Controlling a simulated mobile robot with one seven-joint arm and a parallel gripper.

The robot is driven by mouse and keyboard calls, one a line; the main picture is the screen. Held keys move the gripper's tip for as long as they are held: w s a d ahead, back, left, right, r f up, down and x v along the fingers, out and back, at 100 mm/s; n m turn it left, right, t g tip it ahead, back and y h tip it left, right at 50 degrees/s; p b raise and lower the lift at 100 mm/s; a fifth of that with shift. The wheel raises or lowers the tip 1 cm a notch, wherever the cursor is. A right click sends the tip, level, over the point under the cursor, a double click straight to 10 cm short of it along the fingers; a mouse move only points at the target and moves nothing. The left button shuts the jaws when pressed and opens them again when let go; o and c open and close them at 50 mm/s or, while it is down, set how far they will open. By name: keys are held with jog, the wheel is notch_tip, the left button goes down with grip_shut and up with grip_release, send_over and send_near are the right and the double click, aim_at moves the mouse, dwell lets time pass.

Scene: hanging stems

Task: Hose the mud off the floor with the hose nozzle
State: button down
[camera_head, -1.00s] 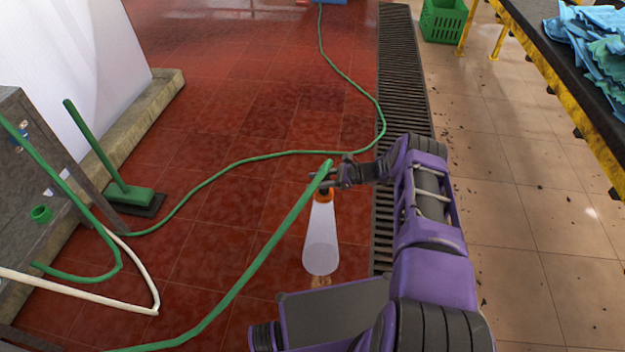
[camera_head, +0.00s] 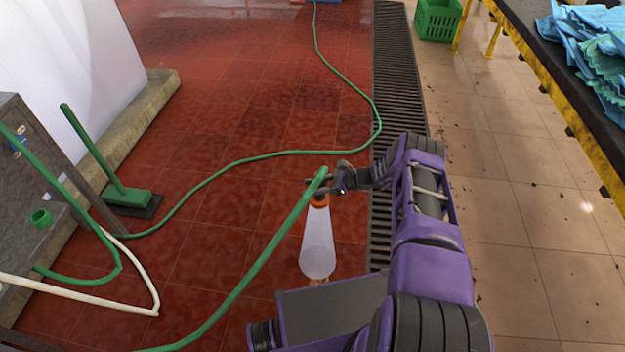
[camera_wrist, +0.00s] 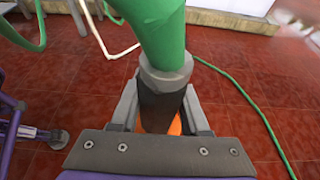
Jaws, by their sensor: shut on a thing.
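My gripper (camera_head: 332,187) is shut on the hose nozzle, above the red floor left of the drain. The nozzle's orange end (camera_head: 319,201) points down, and a pale spray cone (camera_head: 318,250) fans from it to the floor. In the wrist view, the dark nozzle body (camera_wrist: 160,104) sits between the fingers, with the green hose (camera_wrist: 160,35) joined above it. The hose (camera_head: 262,258) runs down to the lower left. A small brownish patch shows at the foot of the spray. Dark specks of mud (camera_head: 534,184) lie scattered on the tan tiles at right.
A dark drain grate (camera_head: 398,70) separates the red and tan floors. A green crate (camera_head: 438,20), a yellow-edged table (camera_head: 560,92) with blue cloths (camera_head: 590,50), and a green broom (camera_head: 125,196) stand around. More green hose (camera_head: 300,152) loops across the red floor.

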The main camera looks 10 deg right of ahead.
jog(key=s+a+p, duration=0.3)
jog(key=s+p, duration=0.1)
jog(key=s, duration=0.6)
jog(key=s+a+p, duration=0.4)
jog(key=s, duration=0.5)
jog(key=shift+s+p, duration=0.3)
jog(key=shift+s, duration=0.1)
dwell(0.9)
dwell(0.6)
